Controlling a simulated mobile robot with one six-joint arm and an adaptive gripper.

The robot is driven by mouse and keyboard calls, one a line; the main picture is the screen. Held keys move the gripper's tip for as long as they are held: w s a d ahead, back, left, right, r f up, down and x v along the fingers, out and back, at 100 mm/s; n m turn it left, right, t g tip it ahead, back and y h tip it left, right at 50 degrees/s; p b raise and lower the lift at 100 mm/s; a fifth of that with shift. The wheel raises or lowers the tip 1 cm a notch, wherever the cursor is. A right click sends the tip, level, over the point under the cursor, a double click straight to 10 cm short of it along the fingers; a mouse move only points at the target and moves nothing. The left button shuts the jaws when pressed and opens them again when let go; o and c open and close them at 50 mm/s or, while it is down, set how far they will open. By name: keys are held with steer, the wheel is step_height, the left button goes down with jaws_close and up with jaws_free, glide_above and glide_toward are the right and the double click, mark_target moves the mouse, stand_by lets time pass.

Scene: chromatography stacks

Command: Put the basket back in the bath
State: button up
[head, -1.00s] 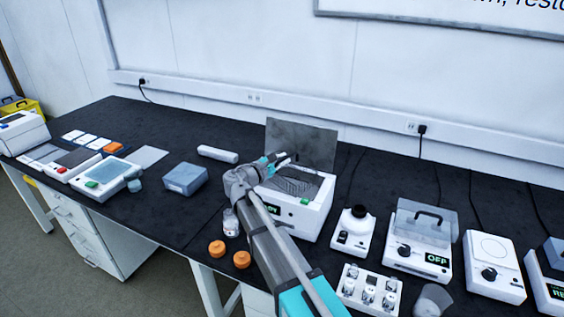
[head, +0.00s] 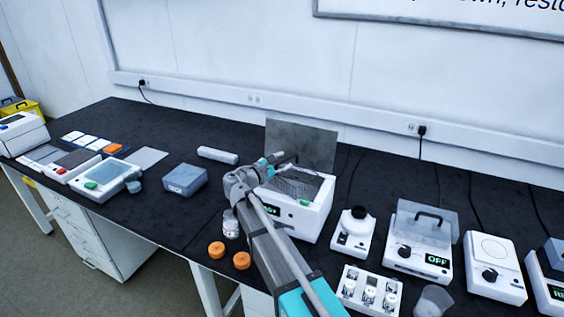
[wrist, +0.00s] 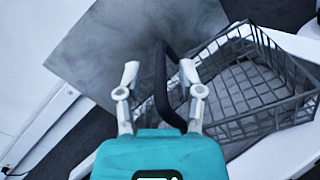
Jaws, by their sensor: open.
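The bath (head: 309,221) is a white box with a small dark display and a green button, right of the middle of the bench. Its grey lid (head: 312,143) stands raised at the back. The wire mesh basket (wrist: 255,88) lies at the bath's opening; its mesh also shows there in the head view (head: 296,183). I cannot tell how deep it sits. My gripper (wrist: 159,74) is open over the basket's left side in the wrist view. The basket's black handle (wrist: 161,85) stands between the two fingers, with a gap visible beside them. My wrist hides the bath's left part in the head view.
A grey-blue box (head: 185,179) and a white bar (head: 217,155) lie left of the bath. A clear jar (head: 231,224) and orange caps (head: 216,249) are near the front edge. A vial rack (head: 369,290) and several white devices stand to the right.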

steer(key=shift+r, duration=0.2)
steer(key=shift+s+a, duration=0.1)
steer(key=shift+a, duration=0.05)
steer(key=v, duration=1.1)
steer(key=shift+s+a, duration=0.25)
